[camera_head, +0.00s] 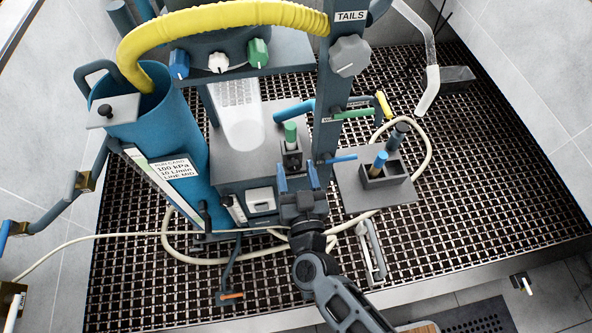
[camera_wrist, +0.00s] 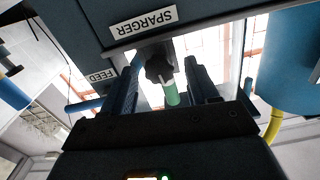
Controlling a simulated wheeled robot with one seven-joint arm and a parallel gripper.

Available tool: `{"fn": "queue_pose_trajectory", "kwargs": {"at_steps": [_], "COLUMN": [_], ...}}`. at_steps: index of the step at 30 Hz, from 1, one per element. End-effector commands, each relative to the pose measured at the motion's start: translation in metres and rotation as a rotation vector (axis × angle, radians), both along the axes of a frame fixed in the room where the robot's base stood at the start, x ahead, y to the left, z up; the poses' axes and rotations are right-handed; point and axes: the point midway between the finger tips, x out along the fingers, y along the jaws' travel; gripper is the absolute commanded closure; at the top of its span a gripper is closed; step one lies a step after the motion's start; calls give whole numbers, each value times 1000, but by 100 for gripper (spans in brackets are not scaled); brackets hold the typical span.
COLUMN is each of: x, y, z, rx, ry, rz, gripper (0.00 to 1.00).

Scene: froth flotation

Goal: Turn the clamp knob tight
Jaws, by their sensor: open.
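My gripper (camera_head: 298,177) is open and empty in front of the machine's grey deck, its two blue-grey fingers pointing away from my body. In the wrist view the fingers (camera_wrist: 163,72) stand apart. A dark lobed knob (camera_wrist: 157,66) shows in the gap between them, below the SPARGER label; I cannot tell how far ahead it is, and no finger visibly touches it. A green cylinder (camera_wrist: 171,93) shows just below it. In the head view a larger grey lobed knob (camera_head: 349,56) sits on the upright post under the TAILS label. Which knob is the clamp knob is not marked.
A blue cylinder (camera_head: 150,120) with a yellow hose (camera_head: 220,17) stands left. Blue, white and green valve knobs (camera_head: 218,62) line the upper bar. A small holder (camera_head: 384,173) stands right of my gripper. A pale hose (camera_head: 180,250) loops across the grating (camera_head: 470,190).

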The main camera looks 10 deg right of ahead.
Motion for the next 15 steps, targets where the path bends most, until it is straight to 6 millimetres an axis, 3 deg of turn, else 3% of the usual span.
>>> {"fn": "queue_pose_trajectory", "kwargs": {"at_steps": [5,15], "x": [-5,-58], "y": [0,0], "z": [0,0], "rx": [0,0], "ry": [1,3], "rz": [0,0], "gripper": [41,41]}}
